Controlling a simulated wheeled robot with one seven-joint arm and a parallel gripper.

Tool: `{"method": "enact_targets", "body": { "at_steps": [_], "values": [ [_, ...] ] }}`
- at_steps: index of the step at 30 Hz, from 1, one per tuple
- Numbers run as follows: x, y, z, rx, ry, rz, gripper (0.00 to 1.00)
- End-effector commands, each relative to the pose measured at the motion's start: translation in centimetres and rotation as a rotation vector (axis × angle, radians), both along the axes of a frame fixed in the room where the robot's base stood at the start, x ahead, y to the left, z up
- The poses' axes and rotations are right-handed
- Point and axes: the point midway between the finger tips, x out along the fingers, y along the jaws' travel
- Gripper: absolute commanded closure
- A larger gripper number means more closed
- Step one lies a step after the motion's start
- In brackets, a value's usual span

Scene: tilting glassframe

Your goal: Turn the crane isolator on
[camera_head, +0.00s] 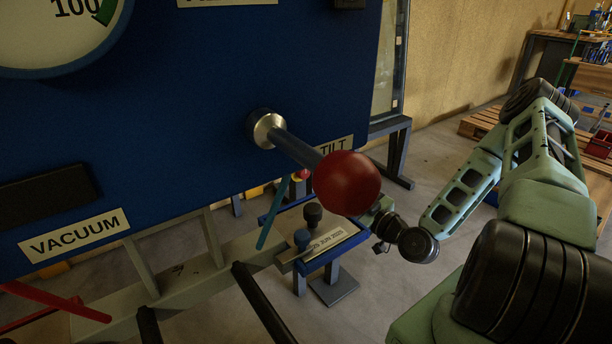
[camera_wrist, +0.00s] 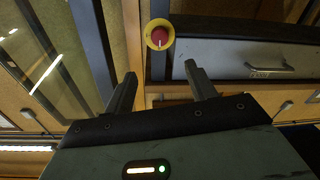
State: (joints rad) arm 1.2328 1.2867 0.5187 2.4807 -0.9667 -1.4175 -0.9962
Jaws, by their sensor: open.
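A round red knob on a yellow disc (camera_wrist: 159,34), which looks like the crane isolator, shows in the wrist view at the top centre. A pale mark on the red part runs up and down in that picture. My gripper (camera_wrist: 160,73) is open and empty. The knob appears ahead of the fingertips, between them and apart from them. In the head view a small red and yellow thing (camera_head: 301,175) shows beneath the blue panel, partly hidden; I cannot tell if it is the same knob. My gripper's fingers are hidden there behind a red ball handle.
In the head view a blue panel (camera_head: 190,130) with VACUUM and TILT labels fills the left. Its lever with a red ball (camera_head: 347,183) juts out before my arm. A grey drawer front (camera_wrist: 250,58) with a handle is right of the knob in the wrist view.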

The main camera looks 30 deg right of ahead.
Motion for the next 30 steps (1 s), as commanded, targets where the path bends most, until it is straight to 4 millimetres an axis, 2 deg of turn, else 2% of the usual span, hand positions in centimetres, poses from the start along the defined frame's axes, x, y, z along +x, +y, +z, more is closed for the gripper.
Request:
{"method": "enact_targets", "body": {
  "at_steps": [12,18,24,30],
  "values": [
    [8.8,1.0,-0.1,-0.001,-0.002,0.002,0.44],
    [12.3,1.3,-0.1,0.000,0.001,0.002,0.44],
    [14.2,1.5,-0.1,0.000,0.001,0.001,0.44],
    [14.6,1.6,0.0,0.000,0.001,0.001,0.44]
  ]
}}
